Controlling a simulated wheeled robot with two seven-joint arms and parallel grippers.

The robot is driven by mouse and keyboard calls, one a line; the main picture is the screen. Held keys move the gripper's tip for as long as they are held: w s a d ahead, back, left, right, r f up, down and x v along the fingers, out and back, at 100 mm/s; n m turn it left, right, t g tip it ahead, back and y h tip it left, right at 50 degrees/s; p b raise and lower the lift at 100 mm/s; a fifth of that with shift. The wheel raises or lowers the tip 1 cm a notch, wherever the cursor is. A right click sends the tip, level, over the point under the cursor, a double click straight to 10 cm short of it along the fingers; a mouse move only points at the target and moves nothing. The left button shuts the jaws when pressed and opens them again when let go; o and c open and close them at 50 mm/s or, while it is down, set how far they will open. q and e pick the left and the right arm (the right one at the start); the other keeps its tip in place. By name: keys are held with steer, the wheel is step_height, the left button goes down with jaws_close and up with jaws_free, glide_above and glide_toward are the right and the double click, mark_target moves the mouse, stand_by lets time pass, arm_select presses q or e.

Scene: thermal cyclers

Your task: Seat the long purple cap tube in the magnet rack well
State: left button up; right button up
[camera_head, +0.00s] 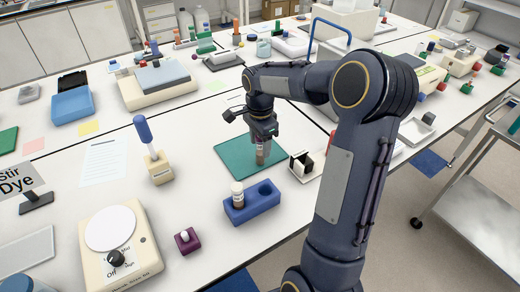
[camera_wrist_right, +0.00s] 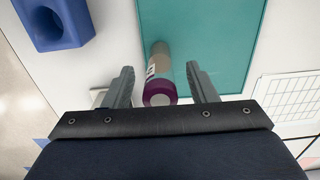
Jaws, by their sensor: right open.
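The long tube (camera_head: 261,153), with a brownish body, stands about upright on the teal mat (camera_head: 232,160) below my right gripper (camera_head: 262,136). In the right wrist view its purple cap (camera_wrist_right: 158,94) and white label lie between the two spread fingers of my right gripper (camera_wrist_right: 160,88), with a gap on each side. A blue block with wells (camera_head: 265,205) stands nearer the front, with one well empty and a white-capped vial (camera_head: 238,194) in the other. A small black-and-white stand (camera_head: 299,164) is right of the mat. I cannot tell which is the magnet rack. My left gripper is out of view.
A stirrer (camera_head: 115,236), a pipette in a tan stand (camera_head: 158,165) and a small purple block (camera_head: 187,240) stand on the left. In the right wrist view a white grid (camera_wrist_right: 288,95) lies right of the mat. Bare bench lies between mat and blue block.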

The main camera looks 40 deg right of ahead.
steer(key=c, duration=1.1)
steer(key=r, duration=0.3)
steer(key=shift+s+r, duration=0.25)
steer(key=shift+r, duration=0.1)
steer(key=s+r+b, duration=0.1)
steer(key=s+r, duration=0.2)
steer(key=s, duration=0.1)
steer(key=s+a+r, duration=0.1)
steer(key=s+r, duration=0.2)
steer(key=s, duration=0.2)
steer(key=s+r+b, duration=0.1)
steer(key=s+r, duration=0.2)
steer(key=s, duration=0.1)
steer(key=shift+s+a+r+b, duration=0.1)
steer(key=shift+s+a+b, duration=0.15)
steer(key=shift+s+b, duration=0.1)
